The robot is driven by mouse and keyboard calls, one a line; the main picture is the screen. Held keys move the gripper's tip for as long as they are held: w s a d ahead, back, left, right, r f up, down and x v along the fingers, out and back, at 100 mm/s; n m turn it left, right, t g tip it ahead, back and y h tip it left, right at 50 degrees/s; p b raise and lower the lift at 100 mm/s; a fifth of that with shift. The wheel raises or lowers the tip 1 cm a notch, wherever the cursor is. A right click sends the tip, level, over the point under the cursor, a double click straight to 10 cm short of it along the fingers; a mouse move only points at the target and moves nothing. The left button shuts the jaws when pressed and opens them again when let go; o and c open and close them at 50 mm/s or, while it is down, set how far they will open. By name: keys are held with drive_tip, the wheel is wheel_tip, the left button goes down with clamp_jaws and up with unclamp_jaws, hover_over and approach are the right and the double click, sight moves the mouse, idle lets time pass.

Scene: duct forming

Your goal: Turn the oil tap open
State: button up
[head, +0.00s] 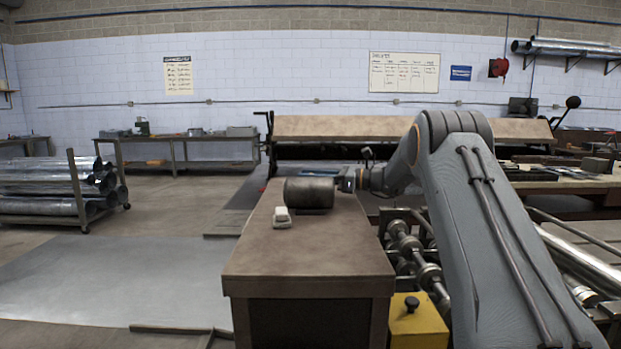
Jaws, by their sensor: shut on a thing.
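A dark grey cylindrical drum (309,194) lies on its side on the brown-topped bench (300,255). My gripper (347,181) is at the drum's right end, reached from the right by my arm. It is shut on a small part there, which looks to be the oil tap. The jaws hide most of that part, so its turn angle cannot be told. No oil flow can be seen.
A small whitish block (282,218) sits on the bench just in front of the drum. A machine with rollers (405,245) and a yellow box (418,320) stand right of the bench. The bench's front half is clear.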

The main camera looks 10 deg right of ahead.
drive_tip(key=shift+w+f+n+g+y+b, duration=0.15)
drive_tip(key=shift+n+g+y+b, duration=0.35)
drive_tip(key=shift+n+g+b, duration=1)
drive_tip(key=g+b, duration=0.1)
drive_tip(key=b, duration=0.1)
drive_tip(key=shift+r+b, duration=0.2)
drive_tip(key=shift+b, duration=0.1)
drive_tip(key=o, duration=1.1)
drive_tip(key=shift+c, duration=0.2)
drive_tip(key=shift+s, duration=0.2)
